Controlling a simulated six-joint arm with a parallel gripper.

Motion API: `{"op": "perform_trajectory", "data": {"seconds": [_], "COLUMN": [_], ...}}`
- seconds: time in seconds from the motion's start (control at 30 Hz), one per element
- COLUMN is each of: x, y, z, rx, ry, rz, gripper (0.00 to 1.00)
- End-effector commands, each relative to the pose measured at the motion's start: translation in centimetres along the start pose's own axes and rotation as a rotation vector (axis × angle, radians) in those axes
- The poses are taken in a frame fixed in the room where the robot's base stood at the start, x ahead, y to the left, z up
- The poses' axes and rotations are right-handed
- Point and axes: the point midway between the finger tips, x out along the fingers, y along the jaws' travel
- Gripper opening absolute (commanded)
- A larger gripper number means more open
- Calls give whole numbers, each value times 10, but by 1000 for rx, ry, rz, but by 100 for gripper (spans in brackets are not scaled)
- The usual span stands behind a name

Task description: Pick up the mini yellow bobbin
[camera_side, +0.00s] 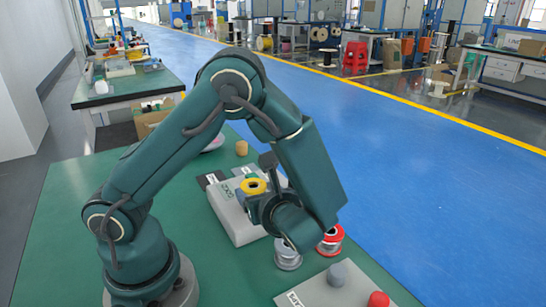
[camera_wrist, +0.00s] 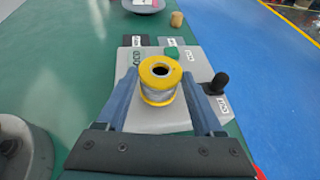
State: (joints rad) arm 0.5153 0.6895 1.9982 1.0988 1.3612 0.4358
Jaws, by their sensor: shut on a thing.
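The mini yellow bobbin (camera_side: 252,186) has yellow flanges, and in the wrist view (camera_wrist: 159,84) its grey winding shows between them. My gripper (camera_wrist: 160,79) is shut on it, with one blue finger on each side. In the side view my gripper (camera_side: 257,197) points toward the upper left and holds the bobbin upright over a grey box (camera_side: 236,222). The box also shows behind and below the bobbin in the wrist view (camera_wrist: 140,119). I cannot tell for certain whether the bobbin's underside is clear of the box. My wrist hides part of the box in the side view.
A grey bobbin (camera_side: 288,258) and a red bobbin (camera_side: 331,240) stand right of the box. A grey plate (camera_side: 325,291) with knobs lies in front. A black knob (camera_wrist: 220,83) is near my right finger. A tan cylinder (camera_side: 241,148) stands behind. The green table's left side is clear.

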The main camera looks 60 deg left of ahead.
Motion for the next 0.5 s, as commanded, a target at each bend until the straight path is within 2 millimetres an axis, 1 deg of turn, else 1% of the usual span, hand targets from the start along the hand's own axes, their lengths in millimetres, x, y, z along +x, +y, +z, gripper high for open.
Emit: {"op": "perform_trajectory", "data": {"seconds": [0.2,0.5], "x": [-11,5], "y": [0,46], "z": [27,70], "rx": [-8,-6], "ry": [3,1], "rz": [-3,2], "gripper": [8,8]}}
